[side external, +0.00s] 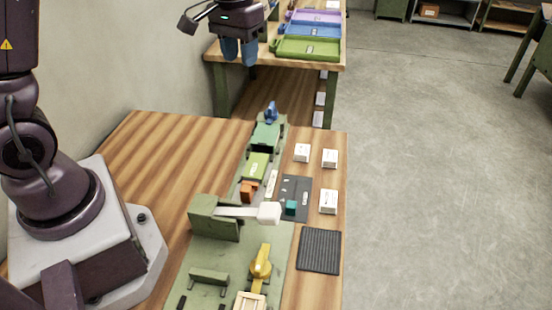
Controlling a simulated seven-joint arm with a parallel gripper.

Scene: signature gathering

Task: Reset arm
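My gripper (238,50) is at the top of the side external view, raised well above the work table (150,160). Its blue fingers point down, in front of the far table in the picture. The two fingers appear side by side. I cannot tell how wide the gap between them is, and nothing is visible held below them. My arm's base stands at the left of the work table.
A green board (235,255) carries a green box with a white lever (268,213), a yellow piece (261,262) and an orange block (247,192). Small white boxes (328,200) and a black ribbed mat (319,250) lie right. Coloured trays (307,48) sit on the far table.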

